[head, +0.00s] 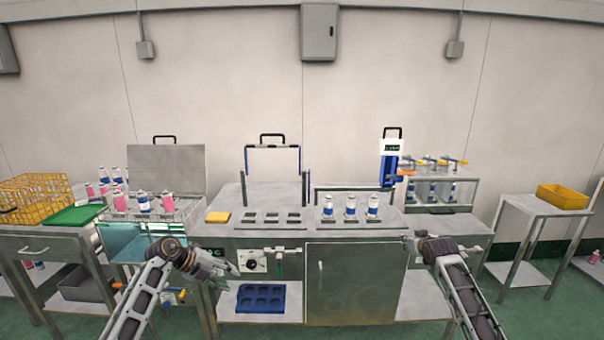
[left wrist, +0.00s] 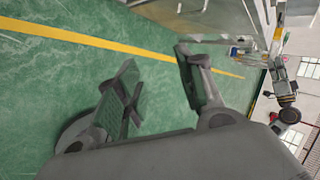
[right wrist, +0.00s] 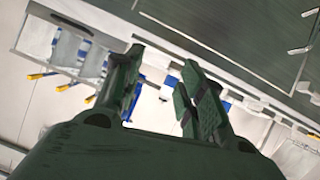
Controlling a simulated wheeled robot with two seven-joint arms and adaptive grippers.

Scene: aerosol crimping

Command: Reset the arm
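My left gripper (head: 228,268) hangs in front of the left part of the metal workbench (head: 262,240), below its top. In the left wrist view its two fingers (left wrist: 158,88) stand wide apart with nothing between them, over green floor. My right gripper (head: 409,243) is at the right end of the bench, mostly hidden by its own wrist. In the right wrist view its fingers (right wrist: 160,85) are apart and empty.
Three white-and-blue cans (head: 350,206) stand on the bench top. A blue tray (head: 261,298) lies on the shelf below. A tank with pink and blue cans (head: 167,203) stands left. A yellow bin (head: 562,196) sits on a right-hand cart. The space above the bench is free of my arms.

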